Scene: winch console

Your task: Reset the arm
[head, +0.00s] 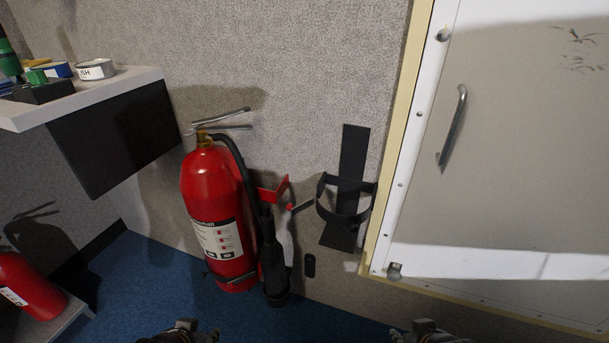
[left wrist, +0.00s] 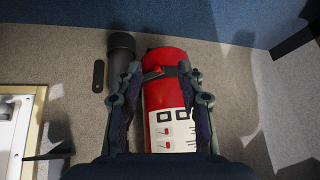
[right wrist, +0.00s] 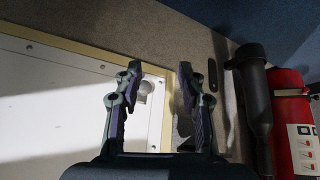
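My left gripper (head: 180,331) shows at the bottom edge of the head view, left of centre. In the left wrist view its fingers (left wrist: 160,78) are spread apart with nothing held between them; the red extinguisher (left wrist: 165,110) shows beyond the gap. My right gripper (head: 426,330) shows at the bottom edge, right of centre. In the right wrist view its fingers (right wrist: 160,70) are apart and empty, with the white-framed door (right wrist: 70,95) and wall beyond. Most of both arms is out of the head view.
A red fire extinguisher (head: 210,185) with a black hose stands against the wall. A black wall bracket (head: 349,165) is empty to its right. A door (head: 520,150) with a handle is at right. A shelf (head: 130,82) holds tape rolls. Another red cylinder (head: 25,290) is at lower left.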

